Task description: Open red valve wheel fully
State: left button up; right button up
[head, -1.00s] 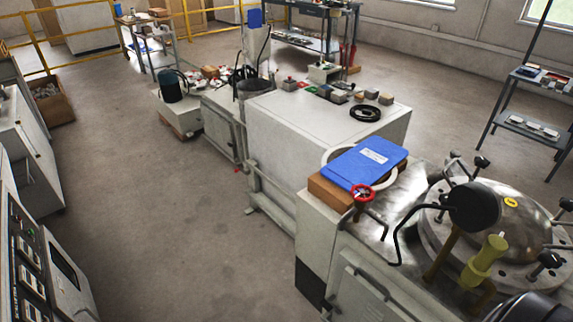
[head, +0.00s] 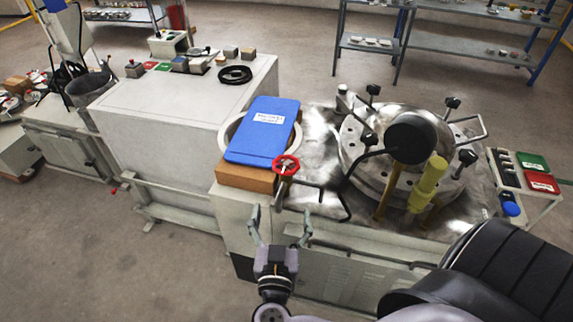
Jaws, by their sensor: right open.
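The red valve wheel (head: 286,164) is a small red handwheel at the front edge of the metal-topped machine, beside the corner of a blue binder. A pipe runs from it to the right. My right gripper (head: 281,222) is in front of the machine, nearer to me and below the wheel in the picture. Its two fingers are spread apart, with nothing between them. It is apart from the wheel. My left gripper is not in view.
A round lidded vessel (head: 362,152) with clamps, a black disc (head: 410,137) and a yellow handle (head: 428,183) stand to the right. Open floor (head: 90,255) lies at lower left.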

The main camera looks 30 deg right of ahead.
aim_at(286, 165)
jog(key=x, duration=1.6)
jog(key=shift+w, duration=0.1)
jog(key=shift+c, duration=0.5)
